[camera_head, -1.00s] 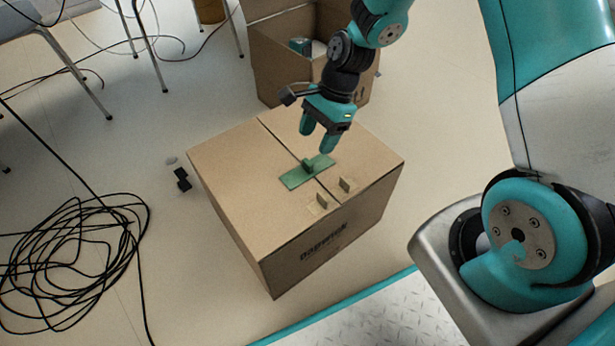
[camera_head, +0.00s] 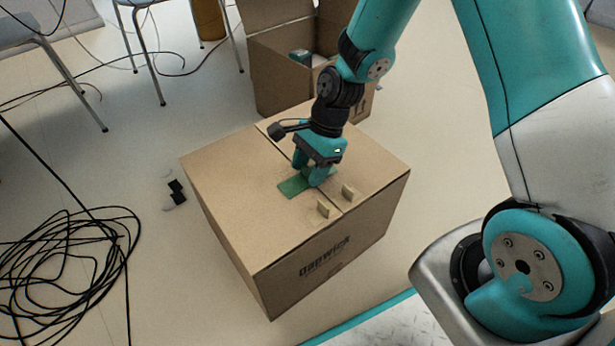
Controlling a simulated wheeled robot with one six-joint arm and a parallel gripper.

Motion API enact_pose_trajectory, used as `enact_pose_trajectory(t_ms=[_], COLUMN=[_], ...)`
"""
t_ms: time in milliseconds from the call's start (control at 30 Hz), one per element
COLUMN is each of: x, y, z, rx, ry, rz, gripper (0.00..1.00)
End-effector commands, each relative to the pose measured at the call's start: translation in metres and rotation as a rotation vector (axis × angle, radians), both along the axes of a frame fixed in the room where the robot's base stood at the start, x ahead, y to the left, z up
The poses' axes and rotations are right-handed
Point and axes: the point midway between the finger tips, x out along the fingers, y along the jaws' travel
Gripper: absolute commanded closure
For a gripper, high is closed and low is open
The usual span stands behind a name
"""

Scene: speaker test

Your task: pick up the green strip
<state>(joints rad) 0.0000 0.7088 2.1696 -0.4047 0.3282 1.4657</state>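The green strip (camera_head: 292,187) lies flat on top of the closed cardboard box (camera_head: 235,190), across the seam between its flaps. Its left end shows clearly, and its middle is partly hidden by my gripper. My gripper (camera_head: 309,175) points down with its teal fingers at the strip's middle, where the strip's small raised tab is hidden from view. The fingers look apart, one on each side of the tab. Whether they touch it cannot be seen. The strip rests on the box.
Two small cardboard tabs (camera_head: 335,200) stand up on the box near its front edge. An open cardboard box (camera_head: 277,70) stands behind. A coil of black cable (camera_head: 65,260) lies on the floor at left. Chair legs (camera_head: 150,55) stand at the upper left.

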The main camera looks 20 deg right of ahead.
Motion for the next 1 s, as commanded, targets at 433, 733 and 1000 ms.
enact_pose_trajectory(t_ms=[433,733,1000], x=[0.0,0.0,0.001], y=[0.0,-0.001,0.0], z=[0.0,0.018,0.087], rx=[0.0,-0.001,0.0], ry=[0.001,0.0,-0.002], rz=[-0.001,-0.001,0.0], gripper=[0.93,0.93,0.93])
